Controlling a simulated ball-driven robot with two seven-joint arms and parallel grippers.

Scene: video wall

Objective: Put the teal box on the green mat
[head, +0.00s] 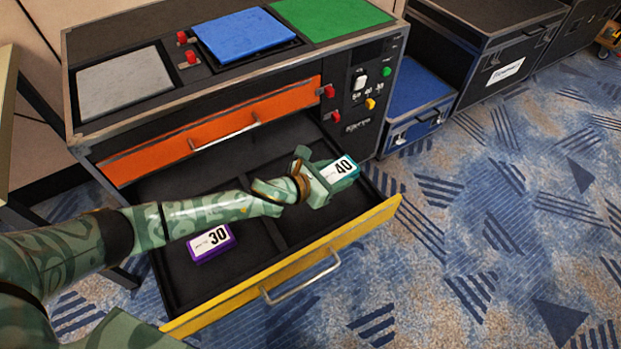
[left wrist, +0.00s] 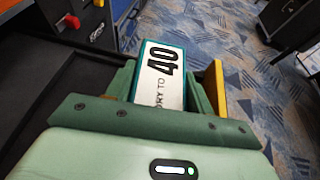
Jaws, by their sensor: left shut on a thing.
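The teal box (head: 343,168) has a white label reading 40. My left gripper (head: 325,180) is shut on it, over the right compartment of the open lower drawer. In the left wrist view the teal box (left wrist: 160,75) sits between the fingers of the left gripper (left wrist: 162,92). I cannot tell whether the box touches the drawer floor. The green mat (head: 330,16) lies flat on the cabinet top at the far right and looks bare. My right gripper is not in view.
The drawer's yellow front (head: 285,268) stands pulled out. A purple box (head: 210,243) labelled 30 lies in its left compartment. The orange drawer (head: 215,130) above is nearly closed. A blue mat (head: 245,34) and a grey mat (head: 125,84) also lie on the cabinet top, with red knobs between.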

